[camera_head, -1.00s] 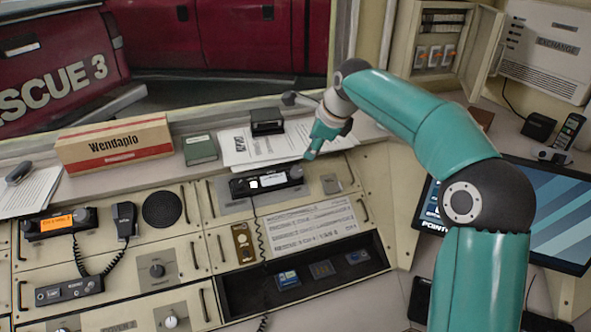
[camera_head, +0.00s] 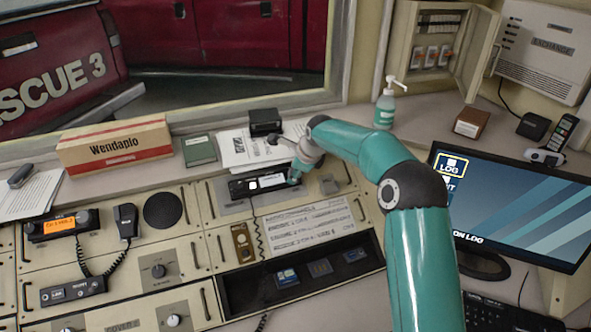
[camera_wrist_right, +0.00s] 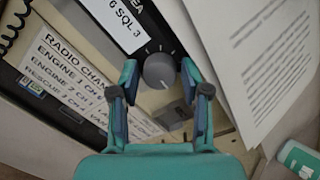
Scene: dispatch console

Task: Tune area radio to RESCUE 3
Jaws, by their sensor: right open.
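The area radio (camera_head: 258,184) is a dark unit on the sloped console with a lit white display, which reads in part "6 SQL 3" in the right wrist view (camera_wrist_right: 118,22). A round grey knob (camera_wrist_right: 159,70) sits at the display's end. My right gripper (camera_wrist_right: 160,80) is open, with one finger on each side of the knob; I cannot tell whether they touch it. In the head view, my right gripper (camera_head: 296,173) covers the radio's right end. A white channel card (camera_head: 310,228) lists engines and a rescue entry; its numbers are partly unreadable. My left gripper is out of view.
Papers (camera_head: 238,148) and a small black box (camera_head: 265,122) lie behind the radio. A coiled cord (camera_head: 257,226) hangs in front of it. Another radio with an orange display (camera_head: 60,224) is at left. A monitor (camera_head: 510,208) and a pump bottle (camera_head: 385,108) stand at right.

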